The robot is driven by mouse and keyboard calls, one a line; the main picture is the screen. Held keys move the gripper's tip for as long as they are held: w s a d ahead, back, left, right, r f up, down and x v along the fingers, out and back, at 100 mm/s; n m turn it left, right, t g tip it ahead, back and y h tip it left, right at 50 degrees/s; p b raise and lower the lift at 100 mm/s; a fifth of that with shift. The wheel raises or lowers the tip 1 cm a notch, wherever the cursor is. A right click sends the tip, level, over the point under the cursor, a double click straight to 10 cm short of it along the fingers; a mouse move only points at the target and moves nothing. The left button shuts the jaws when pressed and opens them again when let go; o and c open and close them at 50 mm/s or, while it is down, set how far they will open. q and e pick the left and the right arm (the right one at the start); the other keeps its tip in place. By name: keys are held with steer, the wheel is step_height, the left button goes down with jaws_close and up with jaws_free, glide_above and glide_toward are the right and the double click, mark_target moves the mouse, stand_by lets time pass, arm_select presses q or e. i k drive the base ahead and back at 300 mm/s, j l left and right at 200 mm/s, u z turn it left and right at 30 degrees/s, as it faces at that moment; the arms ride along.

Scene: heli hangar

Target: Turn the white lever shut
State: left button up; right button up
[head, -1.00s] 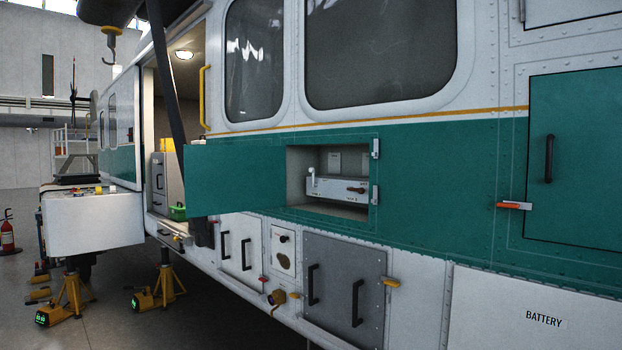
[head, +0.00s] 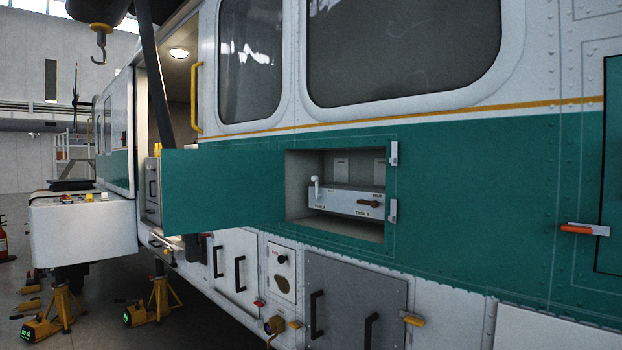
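The white lever (head: 316,187) stands upright at the left end of a pale valve panel (head: 343,202). The panel sits inside an open recess in the green band of the helicopter's side. A brown lever (head: 369,204) lies roughly level at the panel's right end. The small lettering on the panel is too small to read surely. The green door (head: 222,191) of the recess is swung open to the left. Neither of my grippers is in view.
A grey hatch (head: 356,300) with two black handles and white hatches lie below the recess. An orange-tipped latch (head: 578,229) sticks out at right. Yellow jacks (head: 150,302) stand on the floor at left. The space before the recess looks clear.

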mark_target(314, 178)
steer(key=i, duration=1.55)
